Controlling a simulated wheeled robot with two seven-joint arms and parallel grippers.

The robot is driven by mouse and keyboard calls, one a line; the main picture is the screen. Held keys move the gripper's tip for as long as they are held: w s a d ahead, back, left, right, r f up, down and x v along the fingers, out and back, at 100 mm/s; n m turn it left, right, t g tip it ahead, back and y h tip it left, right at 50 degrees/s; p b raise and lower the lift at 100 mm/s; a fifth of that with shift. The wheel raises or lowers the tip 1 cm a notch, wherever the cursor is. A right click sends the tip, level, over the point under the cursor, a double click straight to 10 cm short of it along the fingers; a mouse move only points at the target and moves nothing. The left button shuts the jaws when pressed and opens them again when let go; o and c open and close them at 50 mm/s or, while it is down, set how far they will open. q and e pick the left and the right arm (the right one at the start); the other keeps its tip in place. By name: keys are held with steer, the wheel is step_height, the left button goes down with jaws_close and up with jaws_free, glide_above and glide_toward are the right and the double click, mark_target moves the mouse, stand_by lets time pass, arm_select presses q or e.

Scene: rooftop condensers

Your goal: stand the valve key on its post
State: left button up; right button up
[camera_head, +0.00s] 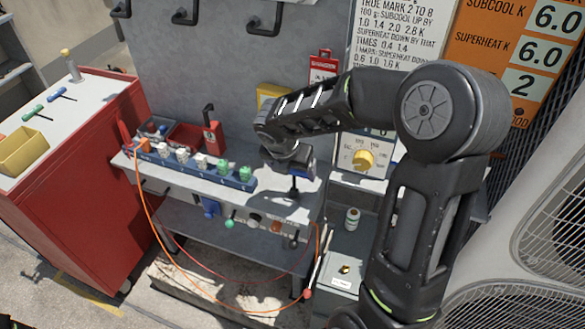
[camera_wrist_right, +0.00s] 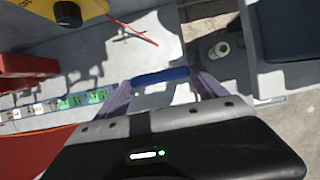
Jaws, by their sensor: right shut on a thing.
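My right gripper (camera_head: 298,169) is above the right part of the grey bench. It is shut on a blue bar, which I take to be the handle of the valve key (camera_wrist_right: 160,76); the bar spans between the two fingers in the right wrist view. In the head view a bit of blue shows at the gripper, and a short dark upright piece shows below it. I cannot tell whether that piece is the key's shaft or a post. The key's lower end is hidden in the wrist view. My left gripper is not in view.
The grey bench (camera_head: 210,186) carries a blue rack (camera_head: 190,166) of white and green fittings and a red box (camera_head: 186,137). A red cabinet (camera_head: 75,200) is at left. An orange hose (camera_head: 148,212) hangs in front.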

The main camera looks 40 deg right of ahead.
steer(key=shift+f, duration=0.15)
steer(key=o, duration=1.4)
steer(key=v, duration=0.7)
steer(key=shift+a+r, duration=0.2)
steer(key=shift+r, duration=0.15)
steer(key=shift+s, duration=0.1)
